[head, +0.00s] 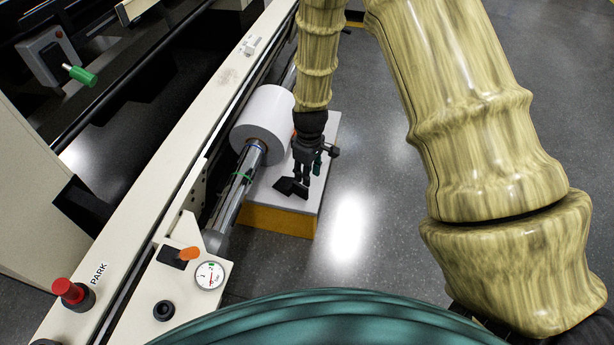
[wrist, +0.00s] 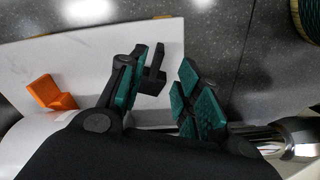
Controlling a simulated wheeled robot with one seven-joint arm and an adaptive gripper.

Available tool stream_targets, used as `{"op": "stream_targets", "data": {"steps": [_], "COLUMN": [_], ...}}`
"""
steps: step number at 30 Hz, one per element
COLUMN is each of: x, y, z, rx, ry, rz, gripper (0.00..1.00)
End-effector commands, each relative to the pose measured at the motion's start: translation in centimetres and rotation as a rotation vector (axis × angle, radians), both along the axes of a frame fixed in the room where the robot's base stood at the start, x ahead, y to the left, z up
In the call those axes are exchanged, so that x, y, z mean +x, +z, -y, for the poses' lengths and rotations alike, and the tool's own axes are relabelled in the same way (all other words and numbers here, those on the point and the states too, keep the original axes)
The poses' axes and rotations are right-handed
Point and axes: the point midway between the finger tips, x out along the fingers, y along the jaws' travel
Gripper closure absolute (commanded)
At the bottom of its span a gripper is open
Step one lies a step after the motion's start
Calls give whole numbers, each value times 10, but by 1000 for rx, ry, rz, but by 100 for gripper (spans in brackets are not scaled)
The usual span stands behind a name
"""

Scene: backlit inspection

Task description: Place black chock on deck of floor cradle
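The black chock (head: 289,188) is a small dark L-shaped piece at the near part of the pale deck of the floor cradle (head: 318,178), and it appears to rest there. In the wrist view the chock (wrist: 152,80) lies between my fingers, close beside the left one, with a gap to the right one. My gripper (head: 305,178) points down over the deck and its teal-padded fingers (wrist: 166,76) are spread apart. Whether the left pad touches the chock, I cannot tell.
An orange chock (wrist: 48,93) sits on the deck beside the white roll (head: 266,122). The roll's metal shaft (head: 237,190) runs close to the left of my gripper. A cream machine rail (head: 160,185) lies further left. Open grey floor (head: 375,215) is to the right.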

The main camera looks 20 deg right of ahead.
Motion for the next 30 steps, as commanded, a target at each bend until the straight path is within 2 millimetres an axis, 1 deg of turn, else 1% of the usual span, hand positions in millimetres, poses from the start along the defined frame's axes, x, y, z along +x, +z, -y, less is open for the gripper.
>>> {"op": "stream_targets", "data": {"steps": [1, 3, 9, 11, 14, 17, 18, 20, 21, 23, 24, 26, 27, 29, 30], "x": [0, 0, -1, -3, -18, -48, -65, -92, -111, -139, -158, -188, -207, -236, -254], "y": [8, 13, 18, 15, -1, -30, -45, -66, -79, -96, -106, -119, -126, -135, -140], "z": [0, 0, 0, 0, 1, 3, 4, 5, 5, 6, 6, 5, 5, 4, 3], "rx": [0, 0, 0, 0, -4, -13, -18, -23, -26, -29, -30, -30, -29, -28, -25], "ry": [0, -1, -2, -5, -30, -85, -115, -165, -199, -249, -282, -333, -366, -416, -449], "rz": [0, 0, 0, -2, -10, -18, -21, -25, -26, -28, -28, -30, -32, -33, -35], "gripper": [66, 66, 66, 66, 66, 66, 66, 66, 66, 66, 66, 66, 66, 66, 66]}}
